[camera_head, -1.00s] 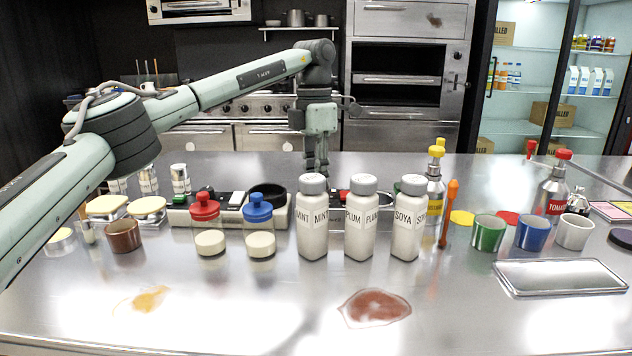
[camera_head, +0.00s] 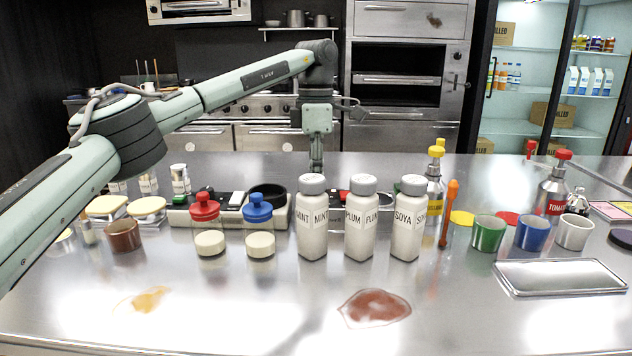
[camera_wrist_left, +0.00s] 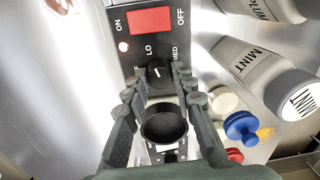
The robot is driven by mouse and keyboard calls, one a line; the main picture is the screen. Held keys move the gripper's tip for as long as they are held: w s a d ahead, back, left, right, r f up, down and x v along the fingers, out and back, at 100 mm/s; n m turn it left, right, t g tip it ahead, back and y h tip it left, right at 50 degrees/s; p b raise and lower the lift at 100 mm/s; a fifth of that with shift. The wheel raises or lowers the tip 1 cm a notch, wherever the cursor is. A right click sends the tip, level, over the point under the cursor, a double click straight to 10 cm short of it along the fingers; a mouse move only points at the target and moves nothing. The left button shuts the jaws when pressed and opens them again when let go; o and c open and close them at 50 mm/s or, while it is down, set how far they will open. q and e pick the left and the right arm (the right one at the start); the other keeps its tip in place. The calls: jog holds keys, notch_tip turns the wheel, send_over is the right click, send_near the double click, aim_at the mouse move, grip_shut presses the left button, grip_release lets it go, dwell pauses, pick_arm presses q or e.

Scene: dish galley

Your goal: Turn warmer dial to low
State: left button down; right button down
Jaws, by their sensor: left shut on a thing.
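The warmer dial (camera_wrist_left: 158,73) is a black knob on a black panel in the left wrist view, with LO and MED printed above it and a partly hidden label to its left. Its short white mark points roughly toward LO. My left gripper (camera_wrist_left: 160,76) is shut on the dial, one finger on each side. In the head view my left gripper (camera_head: 316,166) reaches down behind the mint bottle (camera_head: 312,220), which hides the dial and the fingertips. My right gripper is not in view.
A red ON/OFF switch (camera_wrist_left: 151,20) lies beyond the dial. A black round cup (camera_wrist_left: 163,124) shows between my fingers. Plum (camera_head: 361,220) and soya (camera_head: 408,220) bottles stand beside the mint bottle. Red-capped (camera_head: 204,207) and blue-capped (camera_head: 257,208) bottles stand to the left.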

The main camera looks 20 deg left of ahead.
pick_arm(q)
jog(key=shift+r, duration=0.1)
jog(key=c, duration=1.3)
grip_release()
jog(key=shift+o, duration=0.2)
notch_tip(320, 180, up, 12)
jog(key=shift+w, duration=0.25)
jog(key=shift+a, duration=0.1)
